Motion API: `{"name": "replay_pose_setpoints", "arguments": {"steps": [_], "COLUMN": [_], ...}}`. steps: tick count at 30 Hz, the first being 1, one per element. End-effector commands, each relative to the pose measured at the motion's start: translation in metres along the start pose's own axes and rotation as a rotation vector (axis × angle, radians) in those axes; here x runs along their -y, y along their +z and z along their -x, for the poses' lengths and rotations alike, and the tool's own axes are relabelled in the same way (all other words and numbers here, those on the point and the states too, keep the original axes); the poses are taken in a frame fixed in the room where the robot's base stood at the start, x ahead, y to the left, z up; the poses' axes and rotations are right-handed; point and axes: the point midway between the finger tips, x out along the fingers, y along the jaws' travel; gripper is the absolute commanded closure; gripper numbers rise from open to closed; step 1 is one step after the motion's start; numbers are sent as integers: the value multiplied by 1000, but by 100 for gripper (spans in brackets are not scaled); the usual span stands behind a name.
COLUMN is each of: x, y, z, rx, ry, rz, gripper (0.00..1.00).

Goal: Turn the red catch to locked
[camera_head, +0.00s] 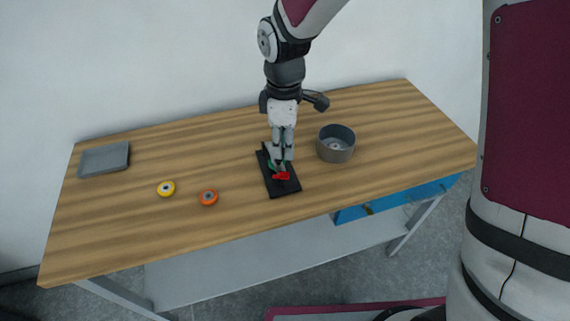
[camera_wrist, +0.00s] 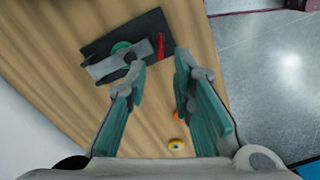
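The red catch (camera_head: 283,176) sits on a black base plate (camera_head: 285,189) on the table, near its front edge. In the wrist view the catch (camera_wrist: 160,45) is a thin red piece near the end of a grey bar (camera_wrist: 108,66), with a green round part (camera_wrist: 121,47) beside the bar. My gripper (camera_wrist: 161,64) is open, its two fingers apart and nothing seen held between them. The catch shows just beyond and between the fingertips; I cannot tell whether they touch it. In the head view my gripper (camera_head: 279,164) points down over the plate and hides part of it.
A grey round bowl (camera_head: 336,153) stands close to the right of the plate. An orange roll (camera_head: 209,198) and a yellow roll (camera_head: 166,188) lie to the left. A grey tray (camera_head: 104,160) is at the far left. A blue drawer (camera_head: 390,202) shows under the front edge.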

Motion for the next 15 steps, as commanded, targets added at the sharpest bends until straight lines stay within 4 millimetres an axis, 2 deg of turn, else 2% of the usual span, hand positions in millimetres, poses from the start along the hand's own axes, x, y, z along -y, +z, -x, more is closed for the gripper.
{"name": "replay_pose_setpoints", "arguments": {"steps": [3,9,15], "x": [2,2,1], "y": [0,0,0], "z": [-24,-60,-82], "rx": [2,2,1], "ry": [-4,-4,-1], "rz": [3,1,0], "gripper": [78,78,78]}}
